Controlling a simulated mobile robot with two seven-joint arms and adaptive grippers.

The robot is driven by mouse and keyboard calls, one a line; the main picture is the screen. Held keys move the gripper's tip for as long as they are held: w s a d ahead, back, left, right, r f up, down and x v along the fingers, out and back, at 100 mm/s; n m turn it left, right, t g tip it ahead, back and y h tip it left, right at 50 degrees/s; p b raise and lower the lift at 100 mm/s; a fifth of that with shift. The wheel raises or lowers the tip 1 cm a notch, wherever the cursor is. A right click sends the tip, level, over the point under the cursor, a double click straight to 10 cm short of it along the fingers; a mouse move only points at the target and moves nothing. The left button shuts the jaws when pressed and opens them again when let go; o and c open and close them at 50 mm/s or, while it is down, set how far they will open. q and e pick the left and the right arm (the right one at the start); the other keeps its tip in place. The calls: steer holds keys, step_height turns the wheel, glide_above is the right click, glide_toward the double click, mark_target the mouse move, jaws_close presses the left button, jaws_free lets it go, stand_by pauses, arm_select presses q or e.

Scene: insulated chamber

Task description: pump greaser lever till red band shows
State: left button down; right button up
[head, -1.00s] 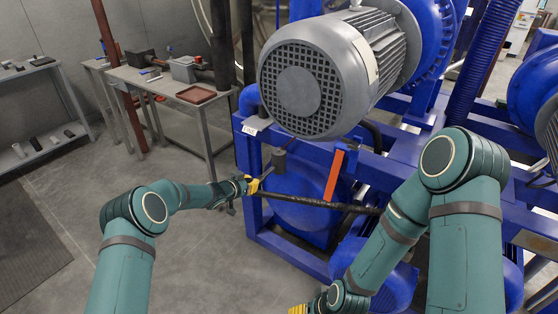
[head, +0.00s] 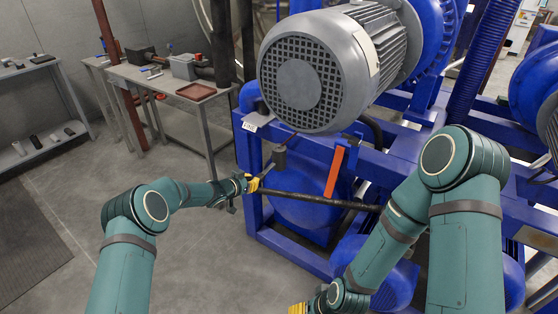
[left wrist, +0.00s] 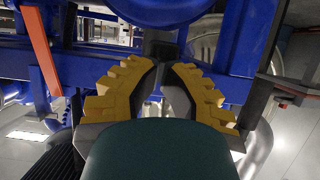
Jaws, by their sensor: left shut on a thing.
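My left gripper (head: 254,184) is at the near left corner of the blue machine frame, with its yellow fingers at a dark rod end below a small grey block (head: 280,157). In the left wrist view the yellow fingers (left wrist: 166,70) close around a dark grey piece (left wrist: 160,44), which I take for the greaser lever. A long dark bar (head: 318,200) runs right from the gripper. An orange-red upright bar (head: 334,172) stands behind it; I cannot tell whether it is the red band. My right gripper (head: 298,308) shows only as yellow fingers at the bottom edge.
A large grey motor (head: 330,70) hangs over the blue frame (head: 290,250), close above the left gripper. A workbench with a red tray (head: 196,92) and a shelf (head: 45,110) stand back left. The floor left of the frame is clear.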

arm_select(q)
steer(key=shift+w+d+f+b, duration=0.15)
steer(key=shift+f+b, duration=0.45)
steer(key=shift+w+d+f+b, duration=0.1)
steer(key=shift+f+b, duration=0.55)
steer(key=shift+w+d+f+b, duration=0.15)
steer(key=shift+f+b, duration=0.45)
steer(key=shift+f, duration=0.1)
steer(key=shift+w+d+f, duration=0.1)
steer(key=shift+w+f, duration=0.1)
steer(key=shift+f, duration=0.65)
steer(key=r+p, duration=0.1)
steer(key=r, duration=0.1)
steer(key=s+r+p, duration=0.1)
steer(key=r, duration=0.1)
steer(key=a+r+p, duration=0.1)
steer(key=r+p, duration=0.1)
steer(key=shift+s+r, duration=0.15)
steer(key=shift+r, duration=0.2)
